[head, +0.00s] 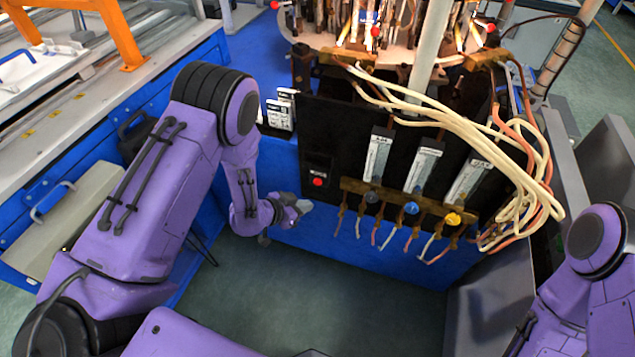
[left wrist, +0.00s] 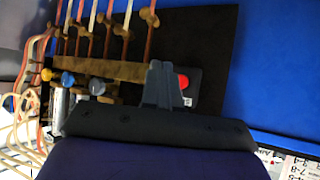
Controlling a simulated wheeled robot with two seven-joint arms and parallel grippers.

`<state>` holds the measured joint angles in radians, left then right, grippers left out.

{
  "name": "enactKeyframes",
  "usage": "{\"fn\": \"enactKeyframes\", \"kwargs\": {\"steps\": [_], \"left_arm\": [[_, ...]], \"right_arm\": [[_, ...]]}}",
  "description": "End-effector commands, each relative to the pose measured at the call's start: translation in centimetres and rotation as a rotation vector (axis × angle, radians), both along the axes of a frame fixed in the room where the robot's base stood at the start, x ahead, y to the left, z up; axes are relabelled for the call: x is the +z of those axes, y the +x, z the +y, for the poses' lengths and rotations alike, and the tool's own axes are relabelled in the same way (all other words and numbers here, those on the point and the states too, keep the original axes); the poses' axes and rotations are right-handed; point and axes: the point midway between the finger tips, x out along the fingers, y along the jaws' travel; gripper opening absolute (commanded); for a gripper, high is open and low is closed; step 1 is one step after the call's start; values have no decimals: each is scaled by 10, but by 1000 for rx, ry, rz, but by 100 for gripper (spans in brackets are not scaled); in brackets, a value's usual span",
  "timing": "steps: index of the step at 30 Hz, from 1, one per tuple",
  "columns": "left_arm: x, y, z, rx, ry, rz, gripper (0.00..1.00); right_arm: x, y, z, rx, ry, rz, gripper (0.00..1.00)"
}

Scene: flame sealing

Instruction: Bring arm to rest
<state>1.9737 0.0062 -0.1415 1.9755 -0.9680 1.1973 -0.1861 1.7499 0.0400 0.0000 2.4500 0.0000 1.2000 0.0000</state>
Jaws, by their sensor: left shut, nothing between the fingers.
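My left arm comes in from the left in the head view and bends down at the elbow. Its gripper (head: 298,208) is shut and empty, in front of the blue machine base and just below the black panel's lower left corner. In the left wrist view the shut gripper (left wrist: 163,85) shows as grey fingers close together, with the panel and a red button behind them. My right arm shows only in part at the right edge of the head view; its gripper is out of view.
The black panel (head: 335,130) carries a red button (head: 318,182), gauges, and a grey, a blue (head: 411,208) and a yellow knob (head: 453,219). Pale hoses (head: 480,135) loop at its right. A grey workbench (head: 60,120) stands at the left. The green floor (head: 300,290) below is clear.

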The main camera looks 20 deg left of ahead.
Motion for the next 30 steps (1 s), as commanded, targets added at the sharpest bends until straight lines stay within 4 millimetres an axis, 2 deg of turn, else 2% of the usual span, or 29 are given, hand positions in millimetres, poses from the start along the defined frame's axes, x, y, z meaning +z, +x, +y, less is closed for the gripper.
{"fn": "enactKeyframes", "kwargs": {"steps": [12, 14, 16, 17, 20, 21, 24, 27, 30], "left_arm": [[0, 1, 0, 6, -6, 2, 0], [-1, 1, 6, 63, -21, 12, 0], [-7, -13, 20, 213, -51, 58, 0], [-14, -26, 27, 305, -68, 95, 0], [-44, -102, 55, 644, -87, 257, 0], [-52, -134, 64, 756, -76, 315, 0], [-64, -207, 79, 967, -23, 437, 0], [-66, -261, 84, 1078, 35, 525, 0], [-69, -288, 80, 1097, 62, 581, 0]], "right_arm": [[0, 0, 0, 0, 0, 0, 62], [0, 0, 0, 0, 0, 0, 62], [0, 0, 0, 0, 0, 0, 62], [0, 0, 0, 0, 0, 0, 62], [0, 0, 0, 0, 0, 0, 62], [0, 0, 0, 0, 0, 0, 62], [0, 0, 0, 0, 0, 0, 62], [0, 0, 0, 0, 0, 0, 62], [0, 0, 0, 0, 0, 0, 62]]}}
